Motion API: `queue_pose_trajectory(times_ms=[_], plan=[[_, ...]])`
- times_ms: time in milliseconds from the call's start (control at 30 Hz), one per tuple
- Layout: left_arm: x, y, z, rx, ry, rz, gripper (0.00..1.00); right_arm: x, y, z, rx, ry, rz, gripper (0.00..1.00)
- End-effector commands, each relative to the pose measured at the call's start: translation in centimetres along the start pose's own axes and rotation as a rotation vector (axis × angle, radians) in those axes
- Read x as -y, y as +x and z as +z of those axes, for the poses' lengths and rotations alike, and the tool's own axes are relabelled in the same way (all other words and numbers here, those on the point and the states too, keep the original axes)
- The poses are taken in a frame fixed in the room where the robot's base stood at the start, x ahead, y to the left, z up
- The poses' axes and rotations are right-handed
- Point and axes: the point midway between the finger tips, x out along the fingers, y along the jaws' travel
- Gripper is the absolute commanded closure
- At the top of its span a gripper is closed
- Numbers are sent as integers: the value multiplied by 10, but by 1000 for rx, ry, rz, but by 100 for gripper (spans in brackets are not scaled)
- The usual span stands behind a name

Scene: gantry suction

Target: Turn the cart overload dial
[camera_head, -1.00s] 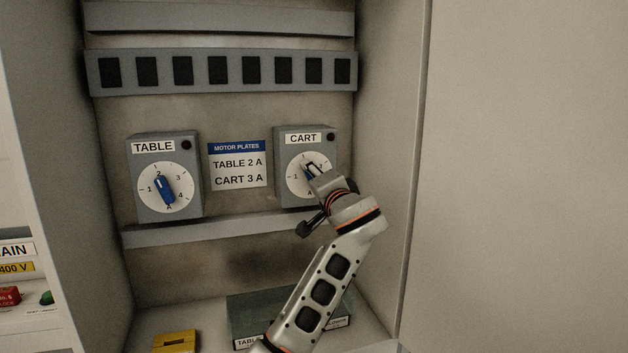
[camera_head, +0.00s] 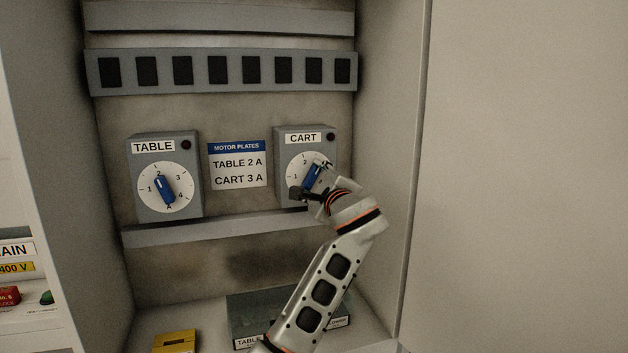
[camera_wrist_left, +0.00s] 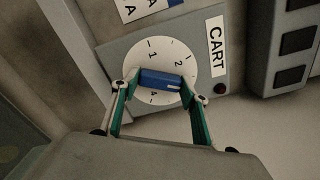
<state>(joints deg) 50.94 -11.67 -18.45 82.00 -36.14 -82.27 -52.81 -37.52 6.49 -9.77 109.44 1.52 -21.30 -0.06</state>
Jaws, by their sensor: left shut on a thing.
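The cart overload dial is a grey box with a CART label, a white numbered face (camera_head: 294,168) and a blue knob (camera_head: 313,176). My left gripper (camera_head: 311,180) is at this dial, one finger on each side of the knob. In the left wrist view, the fingers (camera_wrist_left: 165,84) are closed on the blue knob (camera_wrist_left: 158,78). The knob's white mark (camera_wrist_left: 173,87) points past the 2, toward the right finger. The 1, 2 and 4 show there; the 3 is hidden. My right gripper is not in view.
A similar TABLE dial (camera_head: 163,187) is on the left. Between them a plate (camera_head: 238,166) reads TABLE 2 A, CART 3 A. A grey rail (camera_head: 215,232) runs below. A yellow object (camera_head: 174,341) and a grey-green box (camera_head: 247,309) are on the cabinet floor.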

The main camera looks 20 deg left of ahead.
Motion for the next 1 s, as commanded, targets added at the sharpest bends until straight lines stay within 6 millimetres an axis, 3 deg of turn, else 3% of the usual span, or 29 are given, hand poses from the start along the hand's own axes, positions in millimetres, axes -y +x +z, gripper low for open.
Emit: queue_pose_trajectory(times_ms=[500,1000], plan=[[1,1,2,5,351,-2,77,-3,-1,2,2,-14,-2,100],[2,1,3,5,425,-2,77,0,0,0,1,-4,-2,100]])
